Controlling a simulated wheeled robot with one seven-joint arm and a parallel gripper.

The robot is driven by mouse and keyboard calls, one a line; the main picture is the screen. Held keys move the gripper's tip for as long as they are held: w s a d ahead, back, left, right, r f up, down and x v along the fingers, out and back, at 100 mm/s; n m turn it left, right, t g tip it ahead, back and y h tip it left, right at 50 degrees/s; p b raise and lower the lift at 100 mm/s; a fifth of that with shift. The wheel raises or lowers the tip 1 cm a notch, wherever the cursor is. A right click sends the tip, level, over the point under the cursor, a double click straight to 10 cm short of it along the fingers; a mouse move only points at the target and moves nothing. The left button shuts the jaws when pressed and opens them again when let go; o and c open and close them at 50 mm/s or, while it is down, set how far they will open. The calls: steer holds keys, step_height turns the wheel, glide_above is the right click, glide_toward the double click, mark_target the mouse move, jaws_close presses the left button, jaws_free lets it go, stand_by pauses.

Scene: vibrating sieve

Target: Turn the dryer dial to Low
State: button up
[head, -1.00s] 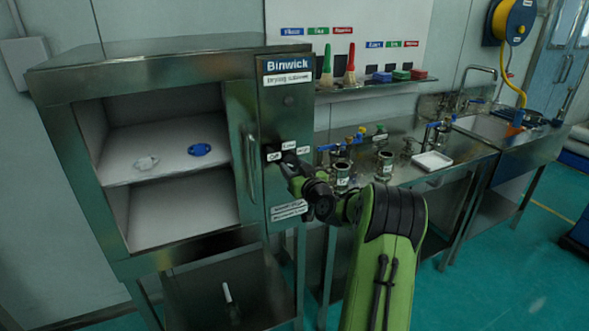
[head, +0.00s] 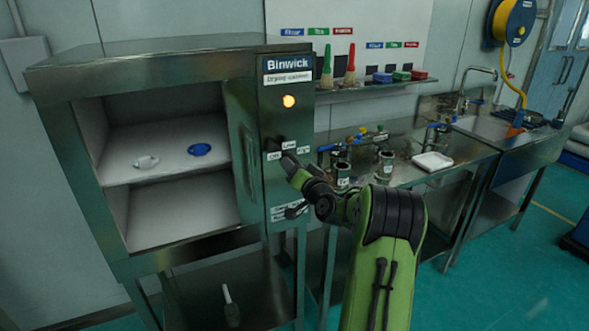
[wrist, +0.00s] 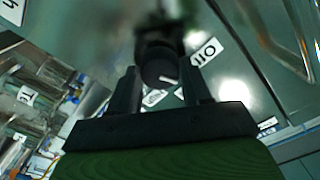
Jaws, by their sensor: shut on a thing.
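The dryer is a steel cabinet marked Binwick (head: 287,64). Its control panel carries the Off label (head: 273,155), the Low label (head: 289,145) and a High label at the right, partly covered. The amber lamp (head: 289,101) above them is lit. The dark round dial (wrist: 160,66) shows between my fingers in the wrist view, with a small white pointer mark; which label it points at I cannot tell. My gripper (wrist: 163,82) is shut on the dial, one finger on each side. In the head view my gripper (head: 287,160) is at the panel and hides much of the dial.
The open cabinet compartment (head: 165,148) at left holds a white piece and a blue piece on its shelf. A vertical door handle (head: 248,165) is just left of the panel. A steel bench (head: 400,165) with metal pots and a white tray stands at right.

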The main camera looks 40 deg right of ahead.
steer(key=shift+m+p, duration=0.45)
steer(key=shift+m, duration=1.65)
steer(key=o, duration=1.1)
steer(key=shift+c, duration=0.2)
steer(key=shift+s, duration=0.15)
steer(key=b+v, duration=0.3)
steer(key=v, duration=1.2)
steer(key=shift+s, duration=0.25)
steer(key=shift+a, duration=0.15)
